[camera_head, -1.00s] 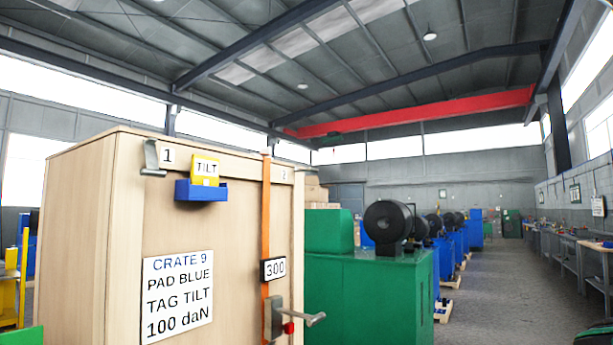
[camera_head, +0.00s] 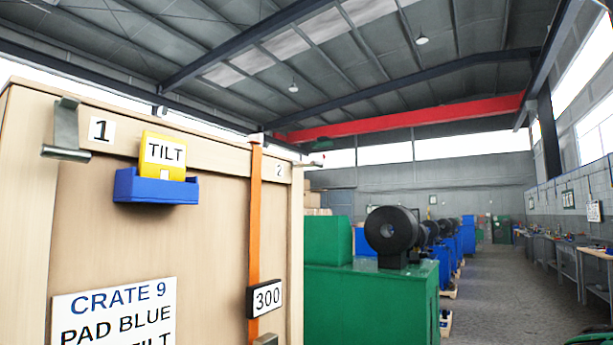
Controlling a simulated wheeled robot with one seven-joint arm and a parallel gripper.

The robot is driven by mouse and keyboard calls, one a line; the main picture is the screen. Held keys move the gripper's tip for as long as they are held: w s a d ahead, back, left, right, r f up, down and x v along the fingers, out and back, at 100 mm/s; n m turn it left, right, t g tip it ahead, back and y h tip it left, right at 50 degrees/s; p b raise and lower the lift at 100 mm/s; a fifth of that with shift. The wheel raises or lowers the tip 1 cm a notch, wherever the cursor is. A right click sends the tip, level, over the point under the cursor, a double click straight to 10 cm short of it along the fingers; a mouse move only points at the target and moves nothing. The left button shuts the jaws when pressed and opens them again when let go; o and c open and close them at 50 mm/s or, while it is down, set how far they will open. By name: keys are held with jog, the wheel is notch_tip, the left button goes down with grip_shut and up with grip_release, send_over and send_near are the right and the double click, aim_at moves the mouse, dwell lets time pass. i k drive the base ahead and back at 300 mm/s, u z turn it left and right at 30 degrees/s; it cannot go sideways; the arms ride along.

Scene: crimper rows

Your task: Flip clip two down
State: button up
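A tall wooden crate (camera_head: 215,235) stands at the left. Its top board carries a "1" label (camera_head: 101,130) and a "2" label (camera_head: 279,170). A bent grey metal clip (camera_head: 66,133) is beside the "1". Beyond the "2", a small grey piece (camera_head: 309,163) juts out at the crate's right edge; it may be clip two, but it is too small to tell how it is turned. An orange strap (camera_head: 255,220) runs down the front, left of the "2". My gripper is not in view.
A blue holder (camera_head: 155,188) with a yellow TILT tag (camera_head: 163,153) is on the crate front. A "300" display (camera_head: 265,298) sits on the strap above a partly cut-off metal fitting. A green machine (camera_head: 365,305) stands right of the crate. The aisle (camera_head: 510,300) is open.

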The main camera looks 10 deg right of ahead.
aim_at(313, 163)
jog(key=i, duration=0.1)
jog(key=u, duration=0.05)
jog(key=k, duration=1.3)
jog(key=z, duration=0.35)
jog(key=i, duration=0.65)
jog(key=z, duration=0.35)
jog(key=i, duration=1.3)
jog(key=u, duration=0.45)
